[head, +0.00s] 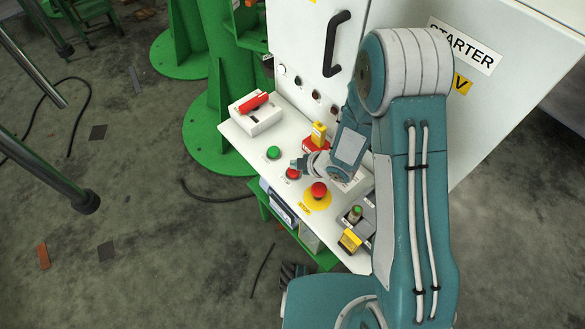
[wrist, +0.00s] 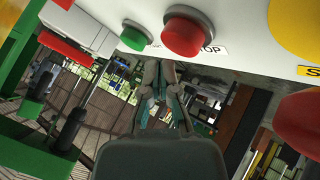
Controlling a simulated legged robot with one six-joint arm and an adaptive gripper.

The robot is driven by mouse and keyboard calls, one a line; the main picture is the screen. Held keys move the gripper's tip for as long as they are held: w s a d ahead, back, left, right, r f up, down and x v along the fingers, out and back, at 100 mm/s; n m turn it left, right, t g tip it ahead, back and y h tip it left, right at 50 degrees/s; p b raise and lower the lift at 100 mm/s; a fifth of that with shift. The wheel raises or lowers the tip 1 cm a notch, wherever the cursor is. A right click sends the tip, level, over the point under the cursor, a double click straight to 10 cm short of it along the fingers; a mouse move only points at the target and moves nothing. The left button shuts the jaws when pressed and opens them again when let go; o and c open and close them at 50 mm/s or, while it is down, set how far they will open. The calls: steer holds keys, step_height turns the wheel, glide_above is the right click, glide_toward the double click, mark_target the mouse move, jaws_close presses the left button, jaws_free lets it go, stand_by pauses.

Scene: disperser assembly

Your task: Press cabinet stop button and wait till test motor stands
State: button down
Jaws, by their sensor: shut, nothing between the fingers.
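The red stop button (head: 293,173) sits on the white cabinet panel (head: 238,141), between the green button (head: 273,153) and a red mushroom button (head: 319,189) on a yellow disc. In the wrist view the red stop button (wrist: 184,33) is near the top, beside a label ending in "OP". My gripper (head: 298,163) is right at the red button in the head view. In the wrist view my gripper (wrist: 159,66) has its fingers together and empty, just beneath the button; I cannot tell whether they touch it. The test motor cannot be made out.
The cabinet door (head: 400,60) marked "STARTER" rises behind the panel. A white box with a red handle (head: 254,102), a yellow tag on a red block (head: 318,132) and a grey box with a green knob (head: 356,213) stand on the panel. Green posts are behind.

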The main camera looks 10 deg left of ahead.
mark_target(296, 171)
steer(key=shift+r, duration=2.5)
steer(key=shift+w+d+r, duration=0.15)
steer(key=shift+w+r, duration=0.05)
steer(key=shift+r, duration=0.1)
steer(key=d+r+m+t+h, duration=0.4)
steer(key=d+r+m+h, duration=0.55)
steer(key=d+r, duration=0.85)
steer(key=s+d+r+m+g, duration=0.1)
steer(key=s+r+m, duration=0.4)
steer(key=s, duration=0.5)
steer(key=s+d+r+m+g+y, duration=0.1)
steer(key=s+r+m+g, duration=0.1)
steer(key=s+r+m, duration=0.4)
steer(key=s, duration=0.4)
steer(key=shift+d, duration=0.3)
